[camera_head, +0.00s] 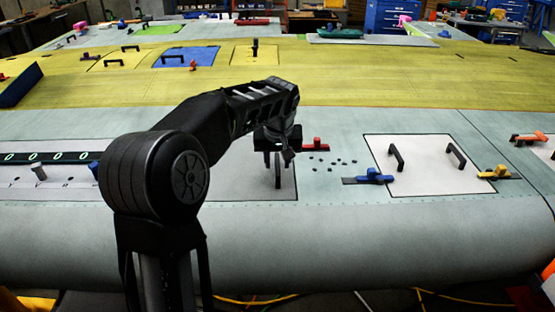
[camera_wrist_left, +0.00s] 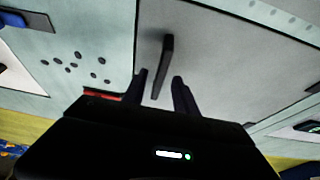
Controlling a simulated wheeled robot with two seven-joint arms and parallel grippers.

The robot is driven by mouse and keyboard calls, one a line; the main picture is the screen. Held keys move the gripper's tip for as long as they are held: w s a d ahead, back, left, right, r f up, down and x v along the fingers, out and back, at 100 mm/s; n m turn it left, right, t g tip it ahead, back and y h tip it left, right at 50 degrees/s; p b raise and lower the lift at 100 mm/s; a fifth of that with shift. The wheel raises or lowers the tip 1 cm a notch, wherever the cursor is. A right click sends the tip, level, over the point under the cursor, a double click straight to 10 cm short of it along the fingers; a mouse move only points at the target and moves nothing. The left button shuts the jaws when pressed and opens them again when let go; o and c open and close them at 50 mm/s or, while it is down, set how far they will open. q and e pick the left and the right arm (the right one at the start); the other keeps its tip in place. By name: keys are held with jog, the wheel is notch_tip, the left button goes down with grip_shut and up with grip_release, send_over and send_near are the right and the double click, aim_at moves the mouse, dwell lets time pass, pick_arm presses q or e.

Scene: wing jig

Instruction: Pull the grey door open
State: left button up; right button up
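The grey door (camera_head: 235,180) is a pale panel lying flush in the wing skin, partly hidden behind my left arm in the head view. It fills much of the left wrist view (camera_wrist_left: 225,60). Its dark bar handle (camera_wrist_left: 167,55) shows there, with its lower end between the two fingertips. My left gripper (camera_head: 277,160) is over the door's right part. In the wrist view my left gripper (camera_wrist_left: 160,88) is open, with a gap on each side of the handle. Contact with the handle cannot be seen. My right gripper is out of view.
A red latch (camera_head: 315,144) and several dark holes lie just right of the door. Further right is a white panel (camera_head: 425,180) with two black handles, a blue latch (camera_head: 370,177) and a yellow latch (camera_head: 494,173). A numbered strip (camera_head: 50,158) lies left.

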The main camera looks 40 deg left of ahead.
pick_arm(q)
jog(key=shift+c, duration=0.4)
grip_shut()
dwell(0.9)
